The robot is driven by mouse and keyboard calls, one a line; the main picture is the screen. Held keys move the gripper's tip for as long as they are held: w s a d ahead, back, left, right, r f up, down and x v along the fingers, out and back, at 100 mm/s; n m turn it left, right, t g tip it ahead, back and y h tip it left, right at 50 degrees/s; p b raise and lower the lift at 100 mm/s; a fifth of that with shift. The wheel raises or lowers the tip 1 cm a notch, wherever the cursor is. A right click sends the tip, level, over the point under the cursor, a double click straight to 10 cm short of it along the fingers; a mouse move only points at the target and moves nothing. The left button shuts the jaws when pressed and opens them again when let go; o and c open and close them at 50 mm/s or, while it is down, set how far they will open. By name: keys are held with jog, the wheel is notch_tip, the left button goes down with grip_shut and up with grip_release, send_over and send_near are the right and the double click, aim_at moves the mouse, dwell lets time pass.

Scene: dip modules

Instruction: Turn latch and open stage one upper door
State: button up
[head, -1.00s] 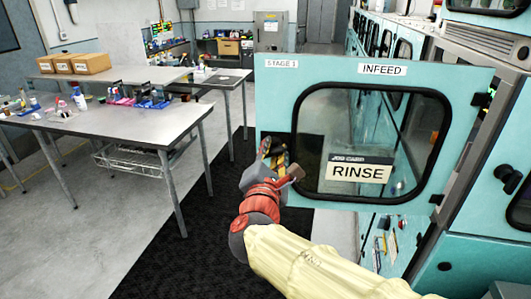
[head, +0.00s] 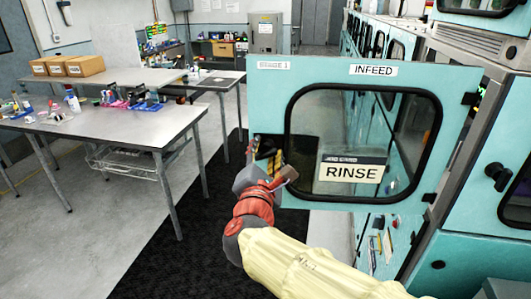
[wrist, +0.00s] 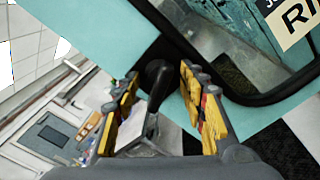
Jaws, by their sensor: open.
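The stage one upper door (head: 268,92) is teal with a black-framed window and "STAGE 1" and "INFEED" labels. It stands swung open, hinged at its right edge. The black latch handle (wrist: 155,82) shows in the wrist view, on the door near the window frame's corner. My gripper (head: 268,160) is at the door's lower left edge in the head view. In the wrist view its two yellow-padded fingers (wrist: 160,110) are apart, with the latch handle between them. Whether either pad touches the handle I cannot tell.
A "RINSE" job card (head: 351,170) is on the door's window. Teal machine cabinets (head: 475,200) stand on the right. A metal workbench (head: 115,128) with bottles and small parts is on the left. A black floor mat (head: 190,250) and open floor lie between.

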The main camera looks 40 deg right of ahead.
jog(key=v, duration=1.2)
dwell(0.3)
jog(key=shift+w, duration=0.1)
dwell(0.5)
